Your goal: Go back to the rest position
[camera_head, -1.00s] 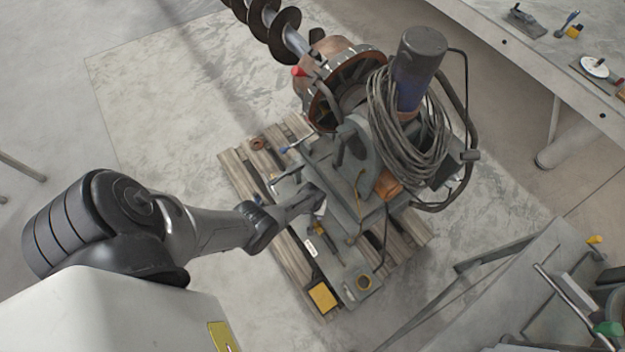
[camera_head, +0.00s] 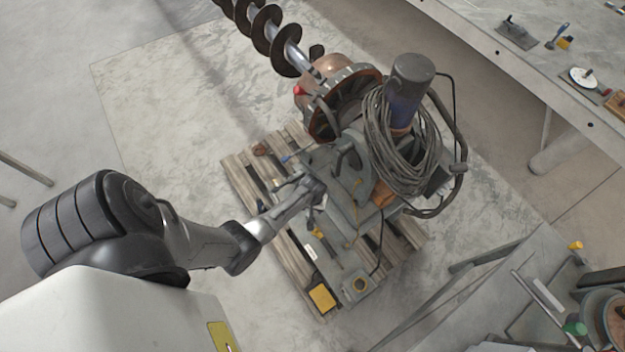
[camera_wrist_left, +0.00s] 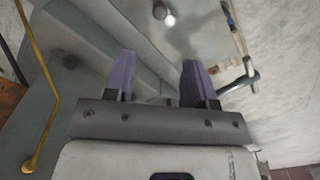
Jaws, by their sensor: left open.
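My left arm comes in from the left in the head view. Its gripper (camera_head: 312,187) is over the near left part of the grey machine base (camera_head: 345,262), above the pallet. In the left wrist view the two purple fingers of my left gripper (camera_wrist_left: 158,80) stand apart with nothing between them. Grey metal steps of the machine base lie beyond them, and a yellow cable (camera_wrist_left: 44,95) runs at the left. I cannot tell from these views whether the fingers touch the machine. My right gripper is in neither view.
The auger machine with its motor (camera_head: 408,85), coiled cable (camera_head: 405,150) and auger screw (camera_head: 268,35) stands on a wooden pallet (camera_head: 240,180). A workbench (camera_head: 520,70) with tools is at the upper right. A grey frame (camera_head: 510,285) is at the lower right.

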